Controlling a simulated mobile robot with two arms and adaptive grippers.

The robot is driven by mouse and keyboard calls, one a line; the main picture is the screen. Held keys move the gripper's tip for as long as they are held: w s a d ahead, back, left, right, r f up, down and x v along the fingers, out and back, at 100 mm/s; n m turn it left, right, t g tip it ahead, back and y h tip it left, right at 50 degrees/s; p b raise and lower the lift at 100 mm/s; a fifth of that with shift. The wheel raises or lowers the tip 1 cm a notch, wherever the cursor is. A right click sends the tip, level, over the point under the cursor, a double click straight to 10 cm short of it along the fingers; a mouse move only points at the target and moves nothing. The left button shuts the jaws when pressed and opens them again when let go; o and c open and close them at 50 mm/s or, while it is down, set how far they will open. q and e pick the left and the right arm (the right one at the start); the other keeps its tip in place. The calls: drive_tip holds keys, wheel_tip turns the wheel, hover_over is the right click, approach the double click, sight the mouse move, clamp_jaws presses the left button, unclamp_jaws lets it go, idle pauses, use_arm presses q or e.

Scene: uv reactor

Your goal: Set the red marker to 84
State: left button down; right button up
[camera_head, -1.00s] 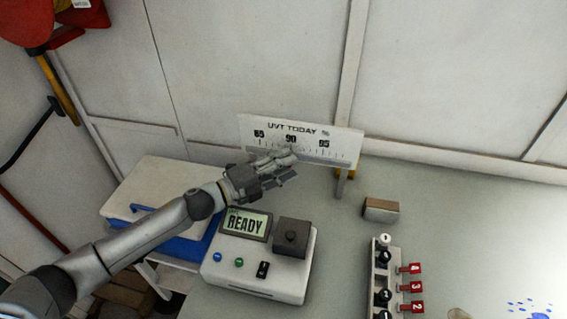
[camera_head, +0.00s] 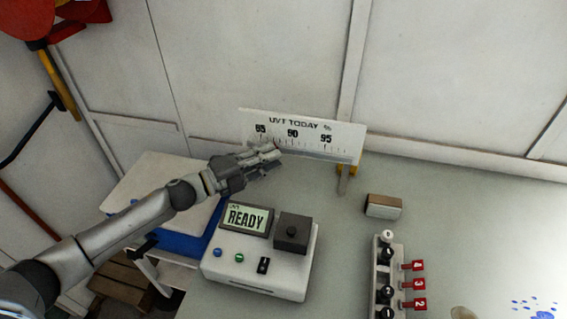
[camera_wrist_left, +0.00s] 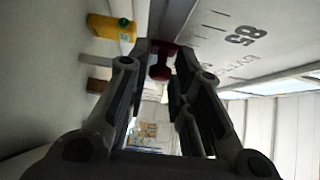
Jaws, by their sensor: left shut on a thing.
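The white UVT TODAY % scale board (camera_head: 345,141) stands at the back of the bench, with 85, 90 and 95 printed on it. My left gripper (camera_head: 276,152) is at the lower edge of the board, between the 85 and 90 figures. In the left wrist view it is shut on the red marker (camera_wrist_left: 161,66), which sits between the fingertips beside the scale (camera_wrist_left: 225,40). The marker is mostly hidden by the fingers in the head view, so its exact reading cannot be told. My right gripper is not in view.
A white meter (camera_head: 255,281) showing READY stands below my left arm. A white-lidded blue box (camera_head: 160,176) is at the left. A small brown block (camera_head: 383,207) and a vial rack (camera_head: 376,270) with red number tags are at the right. The bench beyond is largely clear.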

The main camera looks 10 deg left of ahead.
use_arm(q)
drive_tip(key=a+b, duration=0.1)
drive_tip(key=a, duration=0.4)
drive_tip(key=shift+a, duration=0.3)
drive_tip(key=c, duration=1.4)
unclamp_jaws()
drive_tip(key=shift+a, duration=0.1)
drive_tip(key=shift+s, duration=0.1)
drive_tip(key=shift+v, duration=5.95)
drive_tip(key=shift+a, duration=0.1)
